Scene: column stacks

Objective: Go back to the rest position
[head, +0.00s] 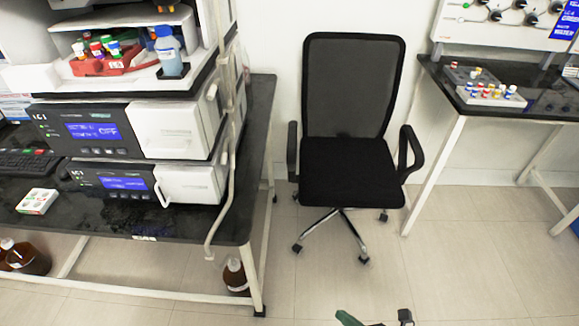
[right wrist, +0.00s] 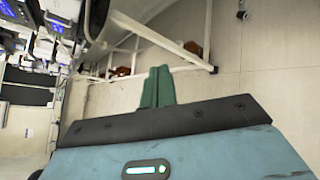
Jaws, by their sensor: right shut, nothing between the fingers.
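My right gripper (right wrist: 157,88) shows in the right wrist view. Its two green fingers lie side by side, shut, with nothing between them. In the head view only a green tip of the right gripper (head: 348,318) and a dark part of my arm show at the bottom edge, over the tiled floor. My left gripper is not in the head view.
A bench (head: 262,100) with stacked instruments (head: 150,130) stands at the left. A black office chair (head: 350,185) stands ahead by the wall. Another bench (head: 440,100) with small vials is at the right. Brown bottles (head: 235,275) stand under the left bench. The tiled floor (head: 430,270) in front is clear.

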